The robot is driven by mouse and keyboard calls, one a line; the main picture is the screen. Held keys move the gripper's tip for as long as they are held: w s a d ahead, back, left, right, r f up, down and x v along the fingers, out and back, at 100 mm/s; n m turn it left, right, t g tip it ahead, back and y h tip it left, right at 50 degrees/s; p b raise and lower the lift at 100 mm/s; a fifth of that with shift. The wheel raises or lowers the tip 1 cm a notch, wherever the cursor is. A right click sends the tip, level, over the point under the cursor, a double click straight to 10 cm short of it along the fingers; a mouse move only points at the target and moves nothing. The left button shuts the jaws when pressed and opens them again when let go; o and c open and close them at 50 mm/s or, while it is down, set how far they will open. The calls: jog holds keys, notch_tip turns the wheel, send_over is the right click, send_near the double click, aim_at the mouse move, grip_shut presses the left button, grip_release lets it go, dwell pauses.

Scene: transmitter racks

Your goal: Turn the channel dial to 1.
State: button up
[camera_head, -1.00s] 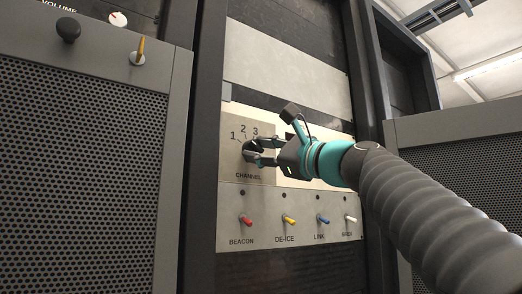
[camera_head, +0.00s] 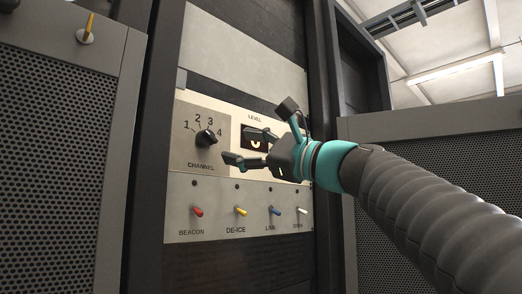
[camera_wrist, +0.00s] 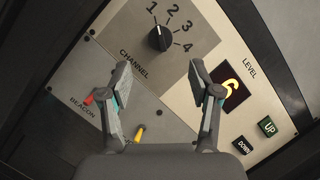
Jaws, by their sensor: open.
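The channel dial (camera_head: 206,138) is a round black knob on a grey panel, with the numbers 1 to 4 around its upper side. In the wrist view the dial (camera_wrist: 160,38) shows a small pale mark pointing up, roughly toward 1. My gripper (camera_head: 240,147) is open and empty. It is to the right of the dial and slightly lower, apart from it. In the wrist view my gripper (camera_wrist: 162,66) has its fingers spread wide below the dial, with nothing between them.
Right of the dial is a lit level display (camera_wrist: 232,87), with UP (camera_wrist: 267,127) and DOWN (camera_wrist: 243,145) buttons. Below are red (camera_head: 197,211), yellow (camera_head: 240,211), blue (camera_head: 275,211) and white (camera_head: 302,210) toggles. A perforated cabinet (camera_head: 55,165) stands at left.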

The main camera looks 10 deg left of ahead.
jog(key=shift+v, duration=2)
jog(key=w+d+f+n+h, duration=0.25)
jog(key=f+h, duration=0.25)
jog(key=f, duration=1)
jog(key=w+d+f+n+h, duration=0.2)
jog(key=f+n+h, duration=0.25)
jog(key=f, duration=1.05)
jog(key=s+d+f+n+g+h, duration=0.1)
jog(key=s+d+f+n+h, duration=0.1)
jog(key=s+d+f, duration=0.3)
jog(key=s+d+f+n+g+h, duration=0.1)
jog(key=s+d+f+h, duration=0.3)
jog(key=s+f, duration=0.5)
jog(key=s+d+f+n+g+h, duration=0.1)
jog(key=s+d+f+n+h, duration=0.2)
jog(key=s+d+f, duration=0.4)
notch_tip(320, 180, down, 7)
jog(key=shift+s+r+g+h, duration=0.1)
jog(key=shift+s+g+h, duration=0.1)
jog(key=shift+g+h, duration=0.2)
